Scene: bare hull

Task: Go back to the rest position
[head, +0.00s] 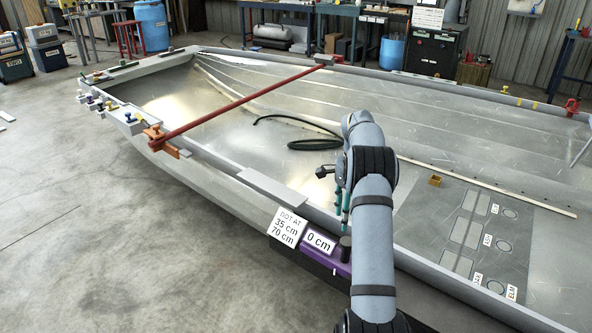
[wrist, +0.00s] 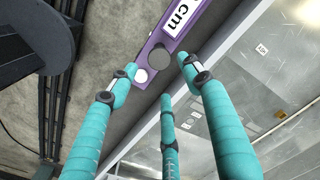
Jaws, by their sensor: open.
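My gripper (head: 342,208) hangs over the near edge of the bare metal hull (head: 262,187), with its teal fingers pointing down. In the wrist view its three teal fingers (wrist: 158,77) are spread apart, and I see nothing between them. A purple block (head: 318,252) with a "0 cm" label and a dark round knob (head: 346,243) sits at the hull's near rim, just below my gripper. The purple block (wrist: 150,50) and the knob (wrist: 160,60) also show beyond the fingertips in the wrist view.
A red bar (head: 240,102) spans the hull, held by an orange clamp (head: 154,133). A grey marked panel (head: 470,232) is at right. A white sign (head: 286,227) stands beside the purple block.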

